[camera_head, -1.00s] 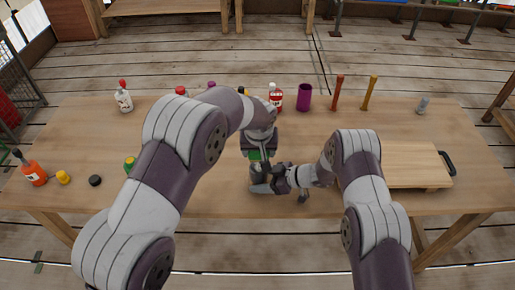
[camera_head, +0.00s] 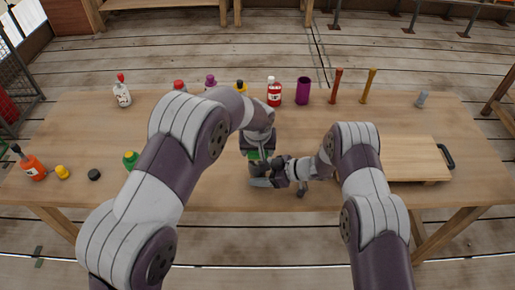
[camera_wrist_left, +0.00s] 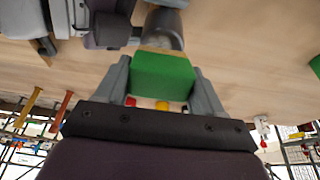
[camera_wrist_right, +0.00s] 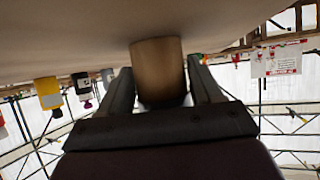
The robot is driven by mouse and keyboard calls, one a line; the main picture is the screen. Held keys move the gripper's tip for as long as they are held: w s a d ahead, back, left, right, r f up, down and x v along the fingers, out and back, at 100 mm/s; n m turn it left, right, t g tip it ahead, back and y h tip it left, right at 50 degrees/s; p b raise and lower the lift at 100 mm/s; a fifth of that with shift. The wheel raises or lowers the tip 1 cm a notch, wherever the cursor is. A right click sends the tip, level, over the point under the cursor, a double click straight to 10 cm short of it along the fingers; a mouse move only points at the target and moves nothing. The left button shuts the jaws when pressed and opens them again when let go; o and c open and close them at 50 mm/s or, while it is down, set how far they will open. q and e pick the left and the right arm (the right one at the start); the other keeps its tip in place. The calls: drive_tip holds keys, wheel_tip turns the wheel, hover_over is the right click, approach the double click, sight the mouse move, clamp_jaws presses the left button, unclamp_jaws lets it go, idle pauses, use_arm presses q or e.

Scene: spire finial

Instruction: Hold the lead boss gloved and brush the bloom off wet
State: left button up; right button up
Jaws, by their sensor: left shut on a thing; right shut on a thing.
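My left gripper (camera_head: 259,152) points down over the near middle of the table. It is shut on a green block (camera_wrist_left: 163,76), likely the brush, with a thin tan layer on its far side. My right gripper (camera_head: 277,178) comes in from the right just below it. It is shut on a dull brownish-grey cylinder (camera_wrist_right: 158,68), likely the lead boss. The grey end of this cylinder also shows in the left wrist view (camera_wrist_left: 164,27), right beyond the tan layer. I cannot tell whether brush and boss touch. The arms hide part of both in the head view.
Several bottles stand along the back, including a red-and-white bottle (camera_head: 274,95) beside a purple cup (camera_head: 303,92). An orange bottle (camera_head: 34,169) and small pots are at left. A wooden board (camera_head: 405,160) with a black handle lies at right.

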use_arm(q)
drive_tip(key=shift+f, duration=0.5)
idle(0.3)
